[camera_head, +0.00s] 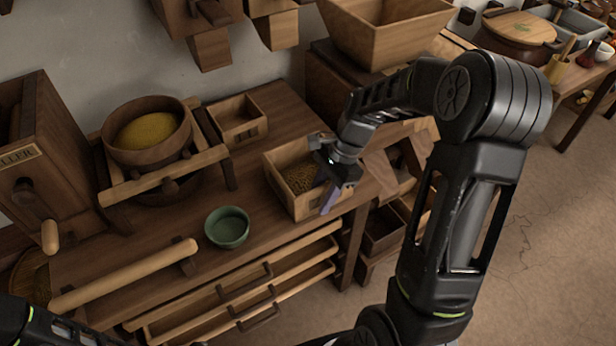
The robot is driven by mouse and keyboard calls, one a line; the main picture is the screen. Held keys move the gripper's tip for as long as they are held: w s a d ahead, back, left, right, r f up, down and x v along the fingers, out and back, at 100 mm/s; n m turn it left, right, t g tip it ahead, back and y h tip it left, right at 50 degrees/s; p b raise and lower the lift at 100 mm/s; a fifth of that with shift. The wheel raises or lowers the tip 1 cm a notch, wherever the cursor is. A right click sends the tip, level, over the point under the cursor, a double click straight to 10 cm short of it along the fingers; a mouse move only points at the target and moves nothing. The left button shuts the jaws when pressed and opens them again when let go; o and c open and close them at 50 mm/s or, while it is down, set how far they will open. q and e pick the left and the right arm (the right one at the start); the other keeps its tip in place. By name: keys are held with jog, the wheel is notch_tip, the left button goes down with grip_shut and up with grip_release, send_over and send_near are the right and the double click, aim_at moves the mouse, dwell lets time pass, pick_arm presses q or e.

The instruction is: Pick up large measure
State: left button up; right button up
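An open square wooden box (290,207) holding brown grain (301,176) stands at the right end of the wooden bench. It is the larger of two such boxes on the bench and looks like the large measure, though no label can be read. My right gripper (332,186) is at this box's right wall, pointing down, with a purplish finger part low near the front right corner. The gripper hides part of that wall. Whether its fingers are apart or closed on the wall is unclear. My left arm shows only at the bottom left corner; its gripper is out of view.
A smaller wooden box (238,122) stands behind. A green bowl (227,228) and a wooden rolling pin (125,275) lie in front. A wooden bowl of yellow meal (148,158) sits in a frame at left. A big wooden hopper (385,37) stands behind my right arm.

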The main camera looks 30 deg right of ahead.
jog(key=shift+c, duration=0.4)
grip_shut()
dwell(1.2)
